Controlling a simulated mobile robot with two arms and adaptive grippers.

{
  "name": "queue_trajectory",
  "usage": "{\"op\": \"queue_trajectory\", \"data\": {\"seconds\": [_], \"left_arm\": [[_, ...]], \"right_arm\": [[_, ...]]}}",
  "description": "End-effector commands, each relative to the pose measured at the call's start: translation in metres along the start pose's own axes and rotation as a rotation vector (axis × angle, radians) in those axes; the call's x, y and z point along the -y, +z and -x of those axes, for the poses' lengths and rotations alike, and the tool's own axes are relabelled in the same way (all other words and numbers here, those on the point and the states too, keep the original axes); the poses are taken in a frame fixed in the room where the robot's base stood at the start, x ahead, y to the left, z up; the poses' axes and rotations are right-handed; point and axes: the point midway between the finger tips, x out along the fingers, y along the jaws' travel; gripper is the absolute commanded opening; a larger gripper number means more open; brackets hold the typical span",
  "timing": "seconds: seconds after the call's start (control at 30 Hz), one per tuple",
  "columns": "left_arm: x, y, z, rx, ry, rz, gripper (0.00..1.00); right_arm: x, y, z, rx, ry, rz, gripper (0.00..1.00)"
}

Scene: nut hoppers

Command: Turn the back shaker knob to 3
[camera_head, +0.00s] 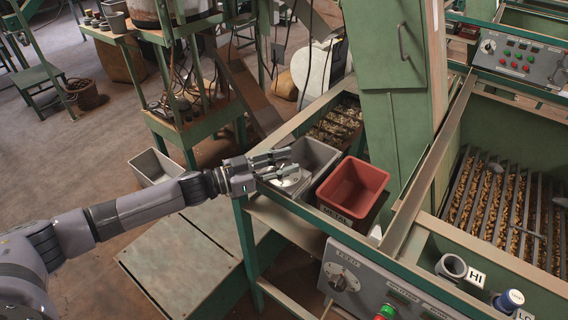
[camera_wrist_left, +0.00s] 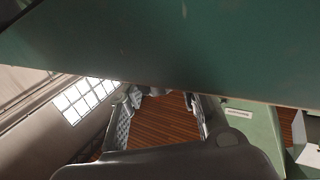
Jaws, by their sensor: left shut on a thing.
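A grey control panel (camera_head: 522,58) at the back right carries a round shaker knob (camera_head: 488,46) at its left end, beside several small red and green buttons. The knob's setting is too small to read. My left gripper (camera_head: 286,163) is far from that knob, at the grey bin in the middle of the head view. It is shut on a shiny grey metal piece (camera_head: 291,181), partly hidden by the fingers. The wrist view shows the fingers (camera_wrist_left: 160,118), but what they hold is unclear there. My right gripper is not in view.
A red bin (camera_head: 352,187) stands right of the grey bin (camera_head: 317,152). A nearer panel (camera_head: 372,283) has another knob (camera_head: 338,281). A green cabinet post (camera_head: 395,90) rises between the bins and the nut-filled slatted tray (camera_head: 500,205). Cups stand on the right rail.

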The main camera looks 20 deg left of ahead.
Motion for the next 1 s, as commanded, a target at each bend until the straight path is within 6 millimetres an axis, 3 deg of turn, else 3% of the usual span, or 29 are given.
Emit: {"op": "queue_trajectory", "data": {"seconds": [0.4,0.9,0.93,1.0], "left_arm": [[0.0014,-0.0009,-0.0006,-0.002,0.165,0.000,0.03],[-0.0001,-0.0007,-0.0009,-0.003,0.184,0.002,0.03],[-0.0001,-0.0006,-0.0009,-0.002,0.184,0.002,0.32],[-0.0002,-0.0006,-0.0009,-0.002,0.184,0.002,0.36]], "right_arm": [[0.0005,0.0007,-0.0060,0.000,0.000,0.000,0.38],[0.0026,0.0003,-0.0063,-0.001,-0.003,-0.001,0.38],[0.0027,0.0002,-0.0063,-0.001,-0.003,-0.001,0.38],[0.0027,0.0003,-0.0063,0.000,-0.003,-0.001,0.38]]}}
